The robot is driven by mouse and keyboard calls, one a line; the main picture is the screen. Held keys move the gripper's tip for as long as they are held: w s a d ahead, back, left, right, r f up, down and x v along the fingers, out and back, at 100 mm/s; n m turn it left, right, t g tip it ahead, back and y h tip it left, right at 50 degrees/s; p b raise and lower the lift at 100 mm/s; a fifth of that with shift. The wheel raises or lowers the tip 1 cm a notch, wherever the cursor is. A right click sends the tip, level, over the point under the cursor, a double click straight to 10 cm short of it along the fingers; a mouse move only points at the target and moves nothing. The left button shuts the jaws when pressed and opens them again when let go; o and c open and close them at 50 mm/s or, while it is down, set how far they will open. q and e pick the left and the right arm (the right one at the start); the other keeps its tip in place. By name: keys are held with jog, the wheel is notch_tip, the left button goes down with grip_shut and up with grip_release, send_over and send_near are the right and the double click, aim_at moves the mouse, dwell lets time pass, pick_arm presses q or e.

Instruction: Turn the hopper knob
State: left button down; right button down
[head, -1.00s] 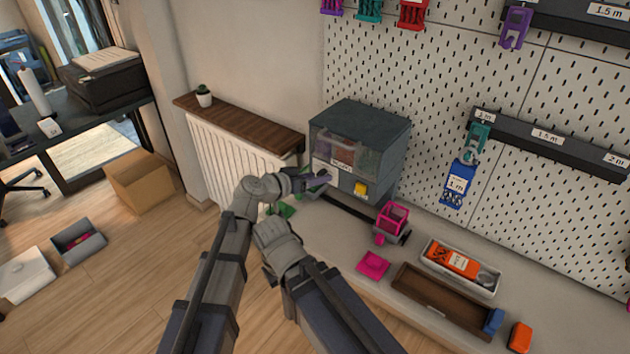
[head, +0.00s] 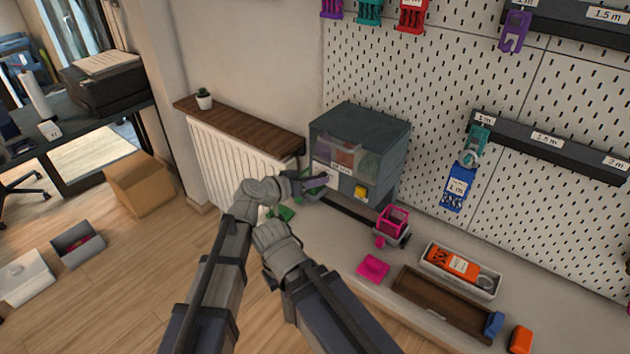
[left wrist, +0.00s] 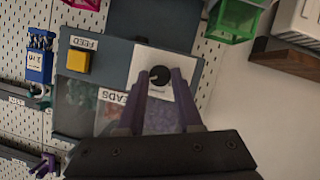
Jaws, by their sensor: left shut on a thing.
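The hopper (head: 374,135) is a dark grey box with clear windows, standing against the pegboard at the back of the bench. Its knob (left wrist: 159,76) is small, round and black, on a white dial plate (left wrist: 166,60) in the left wrist view. My left gripper (head: 322,181) is at the hopper's front; in the left wrist view its purple fingers (left wrist: 160,82) are on either side of the knob, shut on it. The fingers partly hide the dial plate. My right arm's wrist shows low in the head view, but its fingers are hidden.
A yellow FEED button (head: 361,192) is beside the dial, also in the left wrist view (left wrist: 77,62). A pink open-topped container (head: 393,219) stands right of the hopper. A green bin (left wrist: 234,20) is close to the dial. A brown tray (head: 440,303) lies at the bench front.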

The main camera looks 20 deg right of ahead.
pick_arm(q)
jog(key=shift+w+a+f+n+g+h+b, duration=0.15)
jog(key=shift+n+g+h+b, duration=0.25)
jog(key=shift+n+h+b, duration=0.65)
jog(key=shift+f+n+g+h+b, duration=0.1)
jog(key=shift+n+g+h+b, duration=0.3)
jog(key=shift+n+b, duration=1.1)
jog(key=shift+w+a+f+n+g+h+b, duration=0.15)
jog(key=shift+n+g+h+b, duration=0.45)
jog(key=shift+n, duration=1.15)
jog(key=shift+s+d+t+h+b, duration=0.1)
jog(key=shift+t+h+b, duration=0.15)
jog(key=shift+t+b, duration=0.1)
jog(key=c, duration=0.6)
grip_release()
jog(key=shift+r, duration=0.1)
